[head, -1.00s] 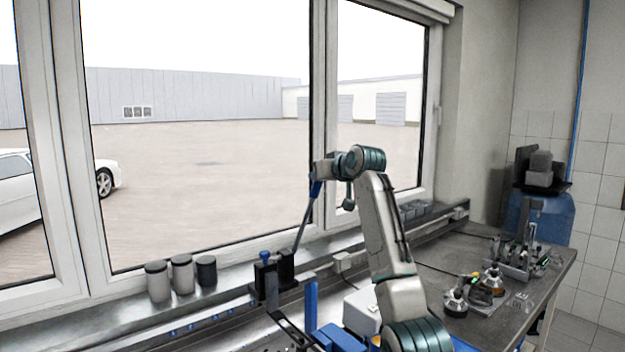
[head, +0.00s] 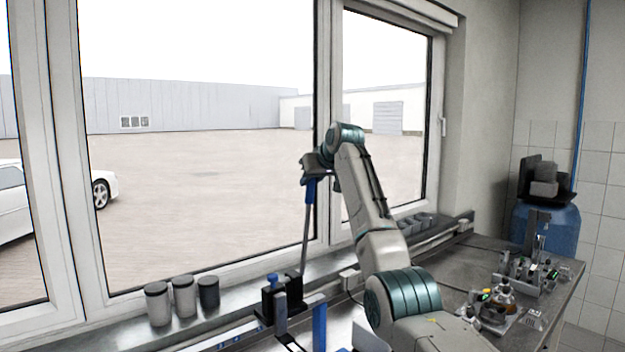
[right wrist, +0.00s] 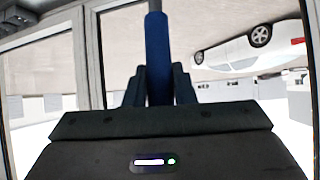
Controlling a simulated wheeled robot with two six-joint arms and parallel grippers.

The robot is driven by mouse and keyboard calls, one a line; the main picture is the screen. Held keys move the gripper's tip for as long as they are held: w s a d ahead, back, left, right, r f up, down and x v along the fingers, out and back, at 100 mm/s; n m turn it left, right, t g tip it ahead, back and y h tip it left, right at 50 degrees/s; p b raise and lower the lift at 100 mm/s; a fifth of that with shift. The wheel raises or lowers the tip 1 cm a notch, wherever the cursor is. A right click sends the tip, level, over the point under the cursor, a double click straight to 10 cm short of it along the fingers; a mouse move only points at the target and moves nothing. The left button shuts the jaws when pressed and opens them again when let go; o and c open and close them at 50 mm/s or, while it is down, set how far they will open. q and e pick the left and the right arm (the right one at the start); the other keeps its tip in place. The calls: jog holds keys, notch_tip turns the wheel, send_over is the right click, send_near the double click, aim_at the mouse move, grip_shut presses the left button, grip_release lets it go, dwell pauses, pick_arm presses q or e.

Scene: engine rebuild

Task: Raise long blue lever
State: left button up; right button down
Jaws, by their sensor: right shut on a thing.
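The long lever is a thin grey rod with a blue handle (head: 310,194) on top, standing nearly upright in front of the window in the head view. Its lower end meets a black base block (head: 267,306) on the bench by the sill. My right gripper (head: 311,177) is at the top of the blue handle and shut on it. In the right wrist view the blue handle (right wrist: 158,60) runs between the two dark fingers (right wrist: 158,88). My left gripper is not in view.
Several grey canisters (head: 184,297) stand on the sill at the left. A window frame (head: 328,120) rises close behind the lever. A bench with small metal parts (head: 505,300) and a blue drum (head: 546,240) are at the right.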

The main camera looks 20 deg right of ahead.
jog(key=c, duration=1.4)
grip_release()
jog(key=shift+c, duration=0.2)
jog(key=shift+o, duration=1.2)
jog(key=shift+w+a, duration=0.1)
jog(key=shift+w, duration=0.05)
jog(key=shift+w+f, duration=0.15)
jog(key=shift+w, duration=0.1)
jog(key=b+v, duration=0.6)
jog(key=v, duration=0.4)
jog(key=shift+s+r, duration=0.25)
jog(key=shift+s, duration=0.05)
